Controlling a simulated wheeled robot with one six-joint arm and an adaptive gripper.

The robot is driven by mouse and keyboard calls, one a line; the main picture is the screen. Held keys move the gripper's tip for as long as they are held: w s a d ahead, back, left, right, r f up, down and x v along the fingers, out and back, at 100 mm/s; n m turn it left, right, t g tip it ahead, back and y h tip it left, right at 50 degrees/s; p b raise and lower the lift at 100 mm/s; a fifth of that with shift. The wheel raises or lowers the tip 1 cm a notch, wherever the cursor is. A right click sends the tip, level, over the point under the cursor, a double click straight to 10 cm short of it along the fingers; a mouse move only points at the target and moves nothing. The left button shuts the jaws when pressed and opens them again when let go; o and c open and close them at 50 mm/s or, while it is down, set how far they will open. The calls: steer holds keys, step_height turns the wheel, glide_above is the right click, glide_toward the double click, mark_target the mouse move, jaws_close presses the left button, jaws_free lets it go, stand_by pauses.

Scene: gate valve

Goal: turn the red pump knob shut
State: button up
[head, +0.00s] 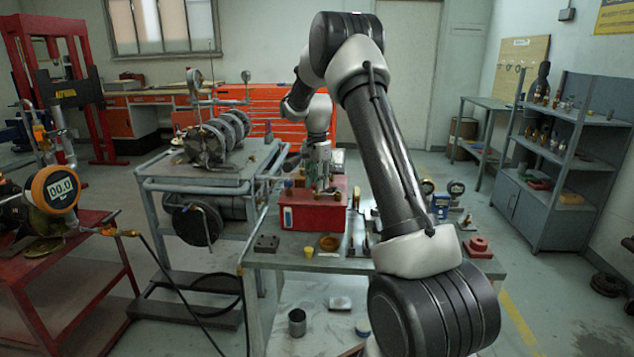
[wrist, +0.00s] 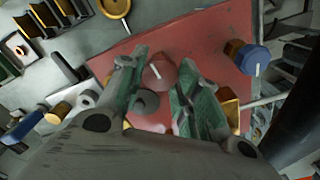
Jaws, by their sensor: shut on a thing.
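The red pump knob (wrist: 160,72) shows in the wrist view between the tips of my gripper (wrist: 157,84). It has a pale line on its top. The two green-lined fingers stand on its left and right, shut on it. The knob sits over the red top of the pump box (wrist: 215,33). In the head view my gripper (head: 321,172) points down at the red pump box (head: 313,218) on the bench; the knob itself cannot be made out there.
A blue knob (wrist: 252,59) with a white line stands right of my gripper. A grey workbench (head: 380,262) carries the box, a yellow cup (head: 309,252) and several small parts. Grey shelves (head: 565,150) stand at the right, a red cart (head: 75,262) at the left.

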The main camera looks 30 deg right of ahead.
steer(key=o, duration=1)
steer(key=shift+r, duration=0.1)
step_height(320, 180, up, 12)
steer(key=shift+d, duration=0.1)
